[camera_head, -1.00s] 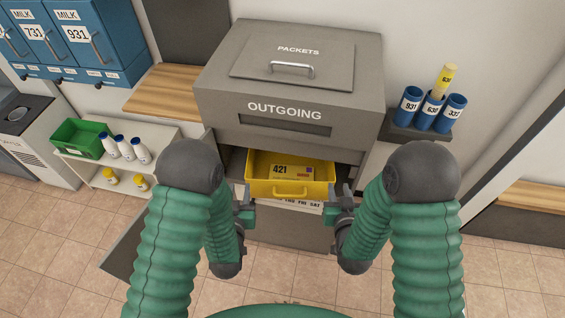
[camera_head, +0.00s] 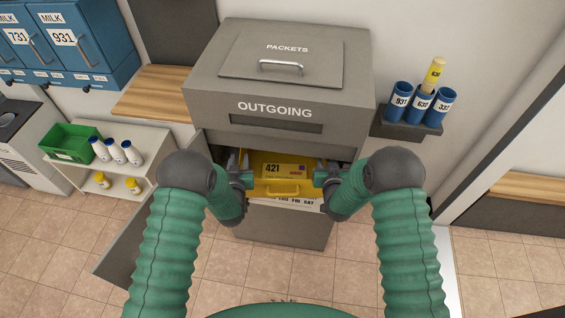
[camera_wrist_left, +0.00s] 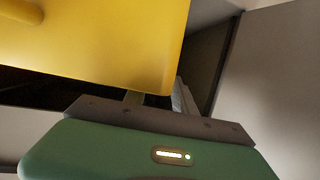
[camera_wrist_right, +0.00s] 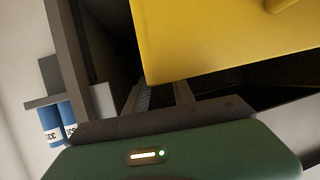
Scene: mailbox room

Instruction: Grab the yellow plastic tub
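The yellow plastic tub (camera_head: 268,191) sits in the opening of the grey outgoing box, its handle facing me and a card marked 421 (camera_head: 285,170) inside. My left gripper (camera_head: 240,165) is at the tub's left side and my right gripper (camera_head: 325,170) at its right side. Both look open. The tub's front also fills the upper part of the left wrist view (camera_wrist_left: 95,40) and the right wrist view (camera_wrist_right: 215,40). In each wrist view a finger runs behind the tub's lower edge. Whether the fingers touch the tub cannot be told.
The grey box (camera_head: 215,105) surrounds the tub above and at the sides, with its door (camera_head: 125,245) swung open at left. A white shelf (camera_head: 80,172) with a green bin (camera_head: 70,142) and bottles stands left. Blue tubes (camera_head: 422,105) sit on a right wall bracket.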

